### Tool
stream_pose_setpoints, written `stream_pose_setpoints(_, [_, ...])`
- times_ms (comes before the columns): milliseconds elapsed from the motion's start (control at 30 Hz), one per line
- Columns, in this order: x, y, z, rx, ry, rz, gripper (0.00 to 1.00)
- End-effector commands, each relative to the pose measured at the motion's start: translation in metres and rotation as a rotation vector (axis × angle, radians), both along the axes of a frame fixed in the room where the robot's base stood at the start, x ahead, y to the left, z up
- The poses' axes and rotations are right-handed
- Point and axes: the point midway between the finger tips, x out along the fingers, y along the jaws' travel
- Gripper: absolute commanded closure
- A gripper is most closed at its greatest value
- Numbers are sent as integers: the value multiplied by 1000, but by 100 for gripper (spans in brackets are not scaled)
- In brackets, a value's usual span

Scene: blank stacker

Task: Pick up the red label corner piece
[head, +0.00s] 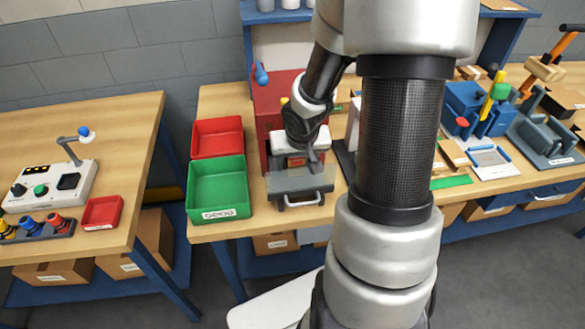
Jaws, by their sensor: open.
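I cannot make out a red label corner piece for sure in the head view; it may be hidden behind my arm or too small to tell. My gripper (314,162) is small and dark at the end of my arm. It is over the front of the red machine (273,103), above a grey tray with a handle (300,198). The jaws are open, and I see nothing held between them. My large arm links cover the middle of the bench.
A red bin (217,137) and a green bin (218,190) stand left of the machine. A control box (50,187) and a small red tray (102,212) are on the left table. Blue fixtures (470,105) and a grey vise (545,137) crowd the right.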

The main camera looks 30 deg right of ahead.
Motion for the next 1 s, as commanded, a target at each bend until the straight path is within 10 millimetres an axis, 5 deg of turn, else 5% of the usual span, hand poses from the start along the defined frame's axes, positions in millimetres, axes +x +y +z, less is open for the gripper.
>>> stream_pose_setpoints(200, [0, 0, 0, 0, -1, 0, 44])
stream_pose_setpoints(467, [0, 0, 0, 0, 0, 0, 87])
stream_pose_setpoints(767, [0, 0, 3, 0, -1, 0, 87])
stream_pose_setpoints(1000, [0, -1, 27, -1, -2, -2, 87])
